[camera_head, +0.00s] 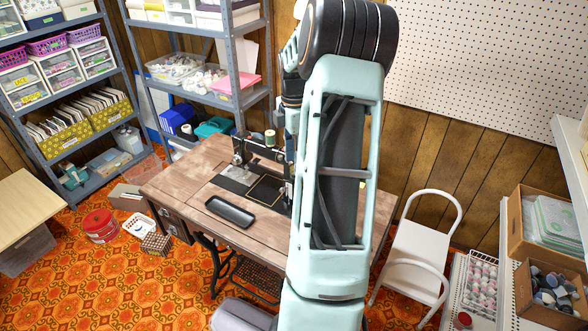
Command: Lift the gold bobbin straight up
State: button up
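A treadle sewing machine (262,148) with a black body stands on the wooden table (200,185). A small spool (270,138) with a tan and greenish look stands upright on top of the machine; I cannot tell whether it is the gold bobbin. No other gold bobbin can be made out. My arm runs down the middle of the view and covers the right part of the machine and table. My gripper (287,190) is a small dark shape at the arm's left edge, low over the table, partly hidden. Its fingers and anything between them cannot be made out.
A black oblong tray (230,211) lies on the table's front part. A white chair (416,255) stands to the right of the table. Loaded metal shelves (238,55) stand behind, and a pegboard (480,70) covers the back right wall. The table's left end is clear.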

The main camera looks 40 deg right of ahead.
jog(key=shift+f, duration=0.7)
jog(key=c, duration=0.8)
jog(key=shift+r, duration=0.1)
jog(key=shift+r, duration=0.55)
jog(key=s+a+r, duration=0.5)
jog(key=r, duration=0.2)
jog(key=s+a+r, duration=0.4)
jog(key=s+r, duration=0.1)
jog(key=r, duration=0.2)
jog(key=shift+a+p, duration=0.35)
jog(key=shift+r, duration=0.1)
